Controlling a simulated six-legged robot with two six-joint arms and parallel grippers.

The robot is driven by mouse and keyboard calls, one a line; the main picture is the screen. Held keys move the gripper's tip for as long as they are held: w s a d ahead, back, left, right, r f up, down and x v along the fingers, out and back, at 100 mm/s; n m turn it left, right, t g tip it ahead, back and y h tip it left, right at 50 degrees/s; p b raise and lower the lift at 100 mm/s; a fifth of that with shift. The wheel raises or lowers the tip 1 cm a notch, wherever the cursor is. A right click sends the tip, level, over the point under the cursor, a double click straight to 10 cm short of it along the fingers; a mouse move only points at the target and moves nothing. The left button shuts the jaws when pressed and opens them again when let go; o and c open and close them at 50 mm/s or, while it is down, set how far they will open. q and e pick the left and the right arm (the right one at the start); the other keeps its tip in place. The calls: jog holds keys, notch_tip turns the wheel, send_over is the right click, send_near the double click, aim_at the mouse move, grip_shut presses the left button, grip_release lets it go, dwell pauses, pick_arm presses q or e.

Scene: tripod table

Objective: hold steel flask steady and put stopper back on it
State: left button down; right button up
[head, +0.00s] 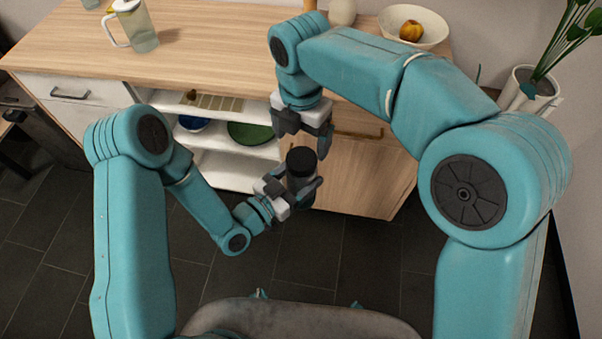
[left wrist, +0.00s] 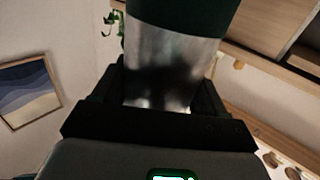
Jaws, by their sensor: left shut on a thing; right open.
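The steel flask (head: 302,188) is upright in front of the cabinet, held in the air by my left gripper (head: 299,192), which is shut around its body. In the left wrist view the flask's shiny silver body (left wrist: 165,65) stands between the fingers, with a dark part (left wrist: 185,14) above it, cut off by the frame edge. In the head view a dark round top (head: 301,159) caps the flask; I cannot tell if this is the stopper seated or the flask's own collar. My right gripper (head: 303,139) is open just above that top, pointing down, with nothing visible in it.
A wooden counter (head: 215,50) stands behind, holding a glass jug (head: 138,25) at left and a bowl with fruit (head: 426,22) at right. Open shelves (head: 225,163) below hold dishes. A potted plant (head: 530,85) is at far right. Dark floor tiles are clear in front.

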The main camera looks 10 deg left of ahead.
aim_at(301, 158)
notch_tip(301, 158, down, 8)
jog(key=shift+r, duration=0.15)
jog(key=shift+c, duration=0.3)
jog(key=c, duration=1)
jog(key=m, duration=0.9)
jog(key=shift+m, duration=0.4)
jog(key=m, duration=1.1)
jog(key=shift+m, duration=0.4)
jog(key=o, duration=1.2)
